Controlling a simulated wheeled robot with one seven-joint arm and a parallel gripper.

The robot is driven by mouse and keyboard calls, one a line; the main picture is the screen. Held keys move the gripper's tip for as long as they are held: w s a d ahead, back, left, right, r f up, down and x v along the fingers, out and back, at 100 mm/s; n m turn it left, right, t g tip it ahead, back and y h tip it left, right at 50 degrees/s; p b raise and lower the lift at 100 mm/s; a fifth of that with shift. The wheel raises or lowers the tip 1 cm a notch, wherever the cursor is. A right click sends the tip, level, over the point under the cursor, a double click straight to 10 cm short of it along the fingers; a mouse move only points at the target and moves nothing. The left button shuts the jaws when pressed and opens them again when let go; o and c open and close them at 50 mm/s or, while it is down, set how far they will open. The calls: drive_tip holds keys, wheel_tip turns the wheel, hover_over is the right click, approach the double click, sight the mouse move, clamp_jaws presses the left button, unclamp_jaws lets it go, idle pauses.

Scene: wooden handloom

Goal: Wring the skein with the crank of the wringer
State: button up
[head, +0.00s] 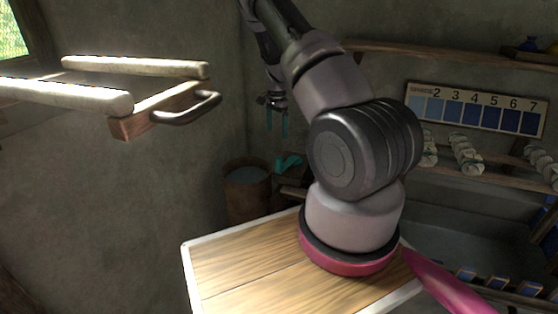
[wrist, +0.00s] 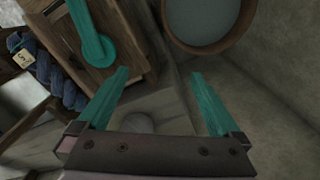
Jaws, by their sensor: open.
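The wringer (wrist: 125,30) is a wooden block at the upper left of the wrist view. A teal crank (wrist: 88,28) with a rounded end lies across its face. The crank also shows in the head view (head: 289,162), low beyond my arm. A dark blue twisted skein (wrist: 62,88) with a pale tag hangs beside the wringer at the left of the wrist view. My gripper (wrist: 160,73) has teal fingers spread apart with nothing between them. In the head view my gripper (head: 277,138) points down above the crank, apart from it.
A round wooden tub (wrist: 168,30) of greyish liquid stands right of the wringer; it also shows in the head view (head: 228,200). Grey wall lies close on the right of the wrist view. Shelves (head: 450,52) and a numbered shade chart (head: 477,108) are at the right.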

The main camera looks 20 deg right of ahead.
drive_tip(key=s+a, duration=0.4)
drive_tip(key=a, duration=0.2)
hover_over(279, 169)
drive_tip(key=shift+w+d, duration=0.2)
drive_tip(key=shift+w, duration=0.25)
wheel_tip(279, 169, down, 4)
drive_tip(key=shift+f, duration=0.5)
